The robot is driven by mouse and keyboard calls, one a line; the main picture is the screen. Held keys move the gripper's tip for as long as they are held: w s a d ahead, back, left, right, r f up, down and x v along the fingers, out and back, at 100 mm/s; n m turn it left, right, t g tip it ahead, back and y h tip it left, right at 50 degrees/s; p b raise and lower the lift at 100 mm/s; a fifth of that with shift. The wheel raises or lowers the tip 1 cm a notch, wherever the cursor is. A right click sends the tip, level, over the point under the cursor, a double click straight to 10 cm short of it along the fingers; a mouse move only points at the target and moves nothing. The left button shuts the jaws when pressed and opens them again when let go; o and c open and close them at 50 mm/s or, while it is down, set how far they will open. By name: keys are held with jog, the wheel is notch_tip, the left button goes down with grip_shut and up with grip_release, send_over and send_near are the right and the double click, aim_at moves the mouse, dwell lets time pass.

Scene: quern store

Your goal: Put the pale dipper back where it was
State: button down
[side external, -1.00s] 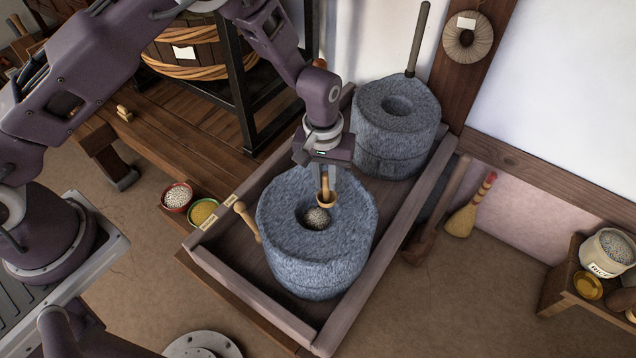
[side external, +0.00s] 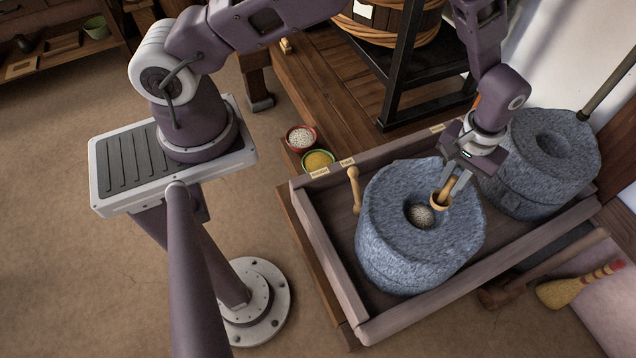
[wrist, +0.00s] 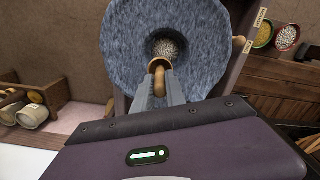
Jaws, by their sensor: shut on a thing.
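My gripper (side external: 453,187) is shut on the pale dipper (side external: 441,201), a small wooden cup with a short handle. It holds the dipper over the top of the front grey stone quern (side external: 385,232), right beside its central hole. Pale grains (side external: 421,217) lie in that hole. In the wrist view the gripper fingers (wrist: 160,92) grip the handle, and the dipper's cup (wrist: 157,63) is at the edge of the hole. I cannot tell whether the cup holds anything.
The quern stands in a wooden tray (side external: 325,262) with a second quern (side external: 548,150) behind it. A red bowl of pale grain (side external: 301,138) and a green bowl of yellow grain (side external: 318,161) sit outside the tray. A broom (side external: 580,287) lies right.

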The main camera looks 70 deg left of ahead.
notch_tip(320, 180, up, 5)
jog(key=shift+a+f, duration=0.1)
jog(key=s+a+f+n, duration=0.1)
jog(key=s+a+n, duration=0.15)
jog(key=a, duration=0.95)
jog(key=s+a+f+n, duration=0.1)
jog(key=s+a+n, duration=0.15)
jog(key=a, duration=0.95)
jog(key=s+a+r+n, duration=0.1)
jog(key=s+a+n, duration=0.4)
jog(key=s, duration=0.4)
jog(key=s+a+r+n, duration=0.1)
jog(key=s+a+n, duration=0.1)
jog(key=s+a, duration=0.6)
jog(key=f, duration=1.2)
jog(key=s+f, duration=0.1)
jog(key=f, duration=2.4)
jog(key=shift+s+d+f, duration=0.15)
jog(key=shift+d, duration=0.25)
jog(key=shift+f, duration=0.1)
jog(key=c, duration=1.4)
grip_release()
jog(key=shift+o, duration=0.2)
